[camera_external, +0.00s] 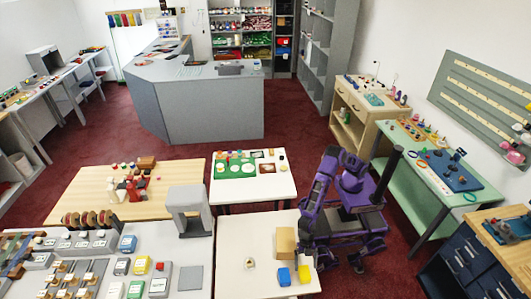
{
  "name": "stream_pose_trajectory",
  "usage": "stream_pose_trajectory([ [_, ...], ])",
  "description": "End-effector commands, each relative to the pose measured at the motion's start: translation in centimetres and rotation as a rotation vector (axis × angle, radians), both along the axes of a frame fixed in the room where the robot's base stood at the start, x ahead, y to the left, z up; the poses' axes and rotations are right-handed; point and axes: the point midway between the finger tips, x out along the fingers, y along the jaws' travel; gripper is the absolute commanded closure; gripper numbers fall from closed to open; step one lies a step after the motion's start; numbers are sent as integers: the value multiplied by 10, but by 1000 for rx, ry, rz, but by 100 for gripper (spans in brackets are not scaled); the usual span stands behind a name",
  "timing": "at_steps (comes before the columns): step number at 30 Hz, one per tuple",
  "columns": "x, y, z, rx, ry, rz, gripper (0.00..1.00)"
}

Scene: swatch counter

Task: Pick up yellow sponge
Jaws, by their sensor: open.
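A small yellow block that looks like the yellow sponge (304,274) lies on the pale table (235,240), near its right edge. A blue block (284,277) lies just left of it, with a narrow gap. My gripper (307,256) hangs at the end of my purple arm over the table's right side, above and behind the yellow block in the picture. It is open. Its fingers are small here, and I see nothing between them. Its exact height over the table cannot be told.
A tan box (285,241) stands close to the left of my gripper. A small pale object (250,263) lies farther left. A white table with a green mat (235,170) is behind. Left of the pale table is a grey counter with several blocks. The pale table's left half is mostly clear.

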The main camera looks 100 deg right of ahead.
Motion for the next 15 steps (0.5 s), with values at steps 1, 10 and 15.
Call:
stream_pose_trajectory([
  [1,0,1,-4,-1,1,0,0],
  [10,5,18,-42,-1,2,0,0],
  [15,5,20,-48,-1,0,0,0],
])
